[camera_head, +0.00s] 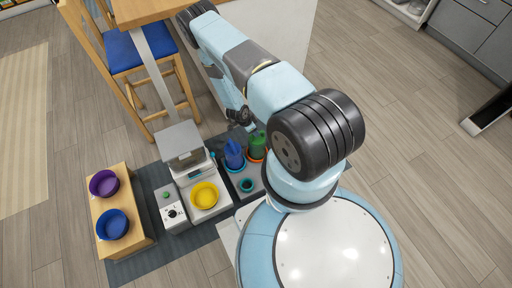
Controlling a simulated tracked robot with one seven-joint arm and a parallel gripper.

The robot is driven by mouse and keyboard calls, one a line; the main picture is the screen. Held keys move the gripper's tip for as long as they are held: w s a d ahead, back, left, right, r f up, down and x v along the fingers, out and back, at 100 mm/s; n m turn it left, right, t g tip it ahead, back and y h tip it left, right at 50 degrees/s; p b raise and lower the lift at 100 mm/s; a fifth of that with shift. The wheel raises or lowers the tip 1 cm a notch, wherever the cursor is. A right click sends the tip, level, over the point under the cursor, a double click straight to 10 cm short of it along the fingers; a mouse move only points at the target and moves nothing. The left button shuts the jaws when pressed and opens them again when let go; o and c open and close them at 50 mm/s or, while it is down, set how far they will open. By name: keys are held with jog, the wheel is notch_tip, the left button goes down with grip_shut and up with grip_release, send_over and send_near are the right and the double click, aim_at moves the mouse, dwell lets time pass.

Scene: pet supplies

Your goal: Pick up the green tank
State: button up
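The green tank (258,144) stands upright at the right end of the row of pet supplies on the floor, with an orange rim (256,160) at its foot. My arm's links pass close above and to its right. My gripper (241,118) shows as a small dark shape just above and left of the green tank. I cannot tell whether it touches the tank or whether its fingers are open. A blue tank (234,155) stands close on the left of the green tank.
A small teal ring (246,185) lies in front of the tanks. A yellow bowl (204,194) sits on a grey-white device to the left. A purple bowl (104,183) and a blue bowl (112,224) sit on a wooden stand. A chair (135,55) and table stand behind.

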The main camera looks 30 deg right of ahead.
aim_at(257, 144)
jog(key=shift+x, duration=2.75)
jog(key=shift+s+a, duration=0.1)
jog(key=shift+s, duration=0.05)
jog(key=shift+c, duration=0.3)
grip_shut()
